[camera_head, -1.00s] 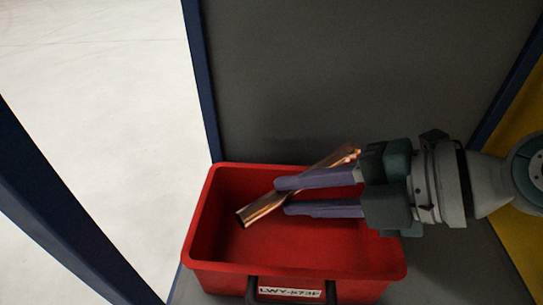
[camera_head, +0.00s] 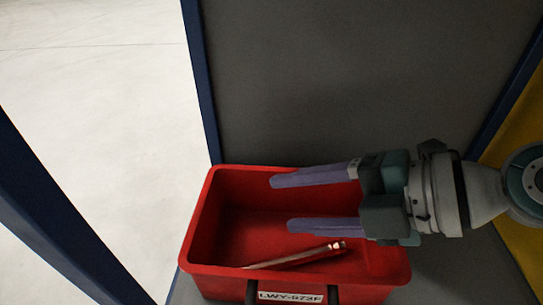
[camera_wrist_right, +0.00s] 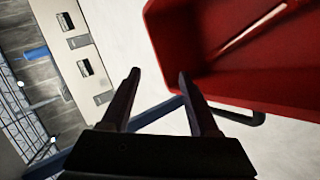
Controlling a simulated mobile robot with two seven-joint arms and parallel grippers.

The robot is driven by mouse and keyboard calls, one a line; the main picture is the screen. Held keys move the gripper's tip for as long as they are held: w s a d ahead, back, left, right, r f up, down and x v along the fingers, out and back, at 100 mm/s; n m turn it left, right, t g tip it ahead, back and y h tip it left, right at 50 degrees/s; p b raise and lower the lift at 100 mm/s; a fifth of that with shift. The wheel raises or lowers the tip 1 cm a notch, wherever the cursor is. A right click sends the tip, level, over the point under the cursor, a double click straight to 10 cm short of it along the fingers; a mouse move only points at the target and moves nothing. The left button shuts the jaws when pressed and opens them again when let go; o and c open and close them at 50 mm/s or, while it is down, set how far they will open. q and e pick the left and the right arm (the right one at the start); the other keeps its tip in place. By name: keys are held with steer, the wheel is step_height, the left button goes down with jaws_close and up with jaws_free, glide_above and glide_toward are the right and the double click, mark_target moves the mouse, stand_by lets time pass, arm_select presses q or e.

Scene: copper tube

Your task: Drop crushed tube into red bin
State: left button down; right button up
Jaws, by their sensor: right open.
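The crushed copper tube (camera_head: 297,257) lies inside the red bin (camera_head: 196,225), near its front wall, partly behind that wall in the head view. It also shows in the right wrist view as a pale, shiny strip (camera_wrist_right: 252,32) inside the bin (camera_wrist_right: 255,88). My right gripper (camera_head: 280,203) is open and empty over the bin, its fingers spread apart and pointing left. The tube is apart from the fingertips, below them. In the right wrist view the open fingers (camera_wrist_right: 160,76) have nothing between them. My left gripper is not in view.
The bin has a white label (camera_head: 290,297) and a dark handle at its front. A grey panel (camera_head: 350,80) stands behind it, with blue frame posts (camera_head: 200,80) at the sides. Pale open floor (camera_head: 95,100) lies to the left.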

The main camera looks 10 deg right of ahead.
steer(key=v, duration=1)
